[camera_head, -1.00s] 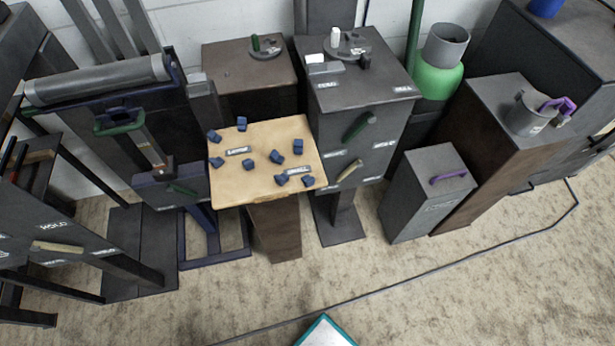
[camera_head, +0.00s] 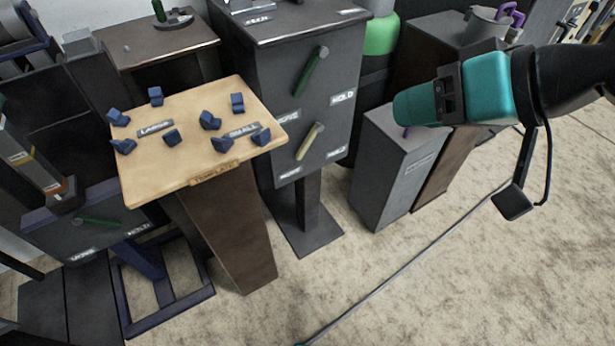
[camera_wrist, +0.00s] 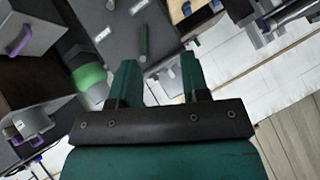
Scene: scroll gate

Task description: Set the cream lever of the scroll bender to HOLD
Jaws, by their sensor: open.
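A cream lever (camera_head: 309,141) sits on the front of the dark cabinet (camera_head: 262,150), tilted with its upper end to the right. A HOLD label (camera_head: 343,97) is above and right of it; the smaller labels near it are hard to read. A green lever (camera_head: 312,70) is higher on the same face. I cannot tell for sure that this cabinet is the scroll bender. My teal gripper (camera_head: 400,108) is right of the cabinet in the head view, apart from the lever. In the wrist view its fingers (camera_wrist: 157,75) are spread and empty, with a green lever (camera_wrist: 143,42) beyond them.
A wooden-topped stand (camera_head: 195,180) with several blue blocks is left of the cabinet. A grey box (camera_head: 385,165) stands to its right, below my gripper. A green lever (camera_head: 97,222) is on the stand at far left. The floor (camera_head: 400,290) in front is clear apart from a thin cable.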

